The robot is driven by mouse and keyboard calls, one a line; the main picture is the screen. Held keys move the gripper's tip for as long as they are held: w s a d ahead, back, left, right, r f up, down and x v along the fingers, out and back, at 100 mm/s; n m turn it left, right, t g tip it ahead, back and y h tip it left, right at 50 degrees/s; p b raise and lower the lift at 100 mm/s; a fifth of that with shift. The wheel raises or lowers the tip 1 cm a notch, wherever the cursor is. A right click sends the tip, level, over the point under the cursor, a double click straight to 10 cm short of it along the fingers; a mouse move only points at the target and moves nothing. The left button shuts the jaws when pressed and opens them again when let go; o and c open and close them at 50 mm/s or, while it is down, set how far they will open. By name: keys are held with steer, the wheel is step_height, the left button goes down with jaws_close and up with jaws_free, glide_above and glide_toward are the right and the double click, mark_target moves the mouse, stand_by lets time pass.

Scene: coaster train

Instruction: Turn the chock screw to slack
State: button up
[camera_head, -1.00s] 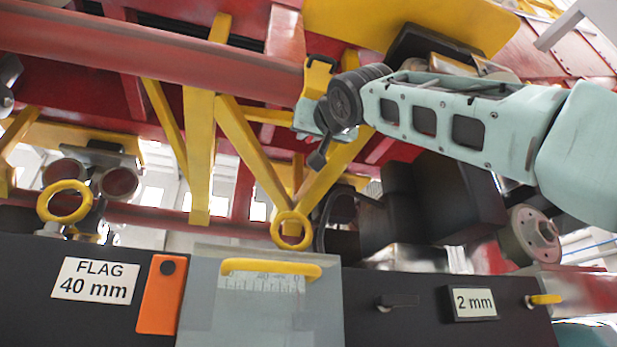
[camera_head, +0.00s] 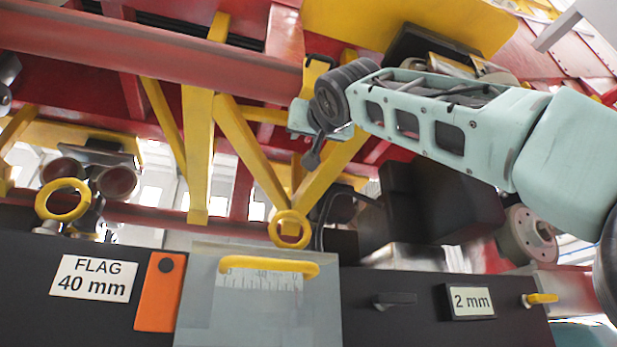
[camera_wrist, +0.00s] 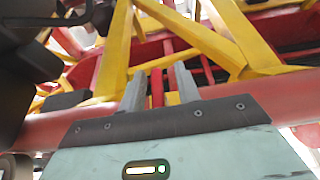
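Two yellow rings stand behind the dark bench in the head view: the left ring (camera_head: 63,199) and the middle ring (camera_head: 290,229), at the foot of a yellow V-shaped frame. I cannot tell whether either is the chock screw; no part is labelled so.
Yellow struts (camera_head: 198,150) and a red beam (camera_head: 150,55) crowd the space around my arm. On the bench are a "FLAG 40 mm" label (camera_head: 93,278), an orange block (camera_head: 160,292), a grey scale plate (camera_head: 258,315) with a yellow handle (camera_head: 268,266), and a "2 mm" label (camera_head: 471,301).

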steer(key=b+v, duration=1.1)
steer(key=v, duration=0.6)
steer(key=shift+s+b, duration=0.2)
steer(key=shift+b, duration=0.1)
steer(key=shift+d+f, duration=0.1)
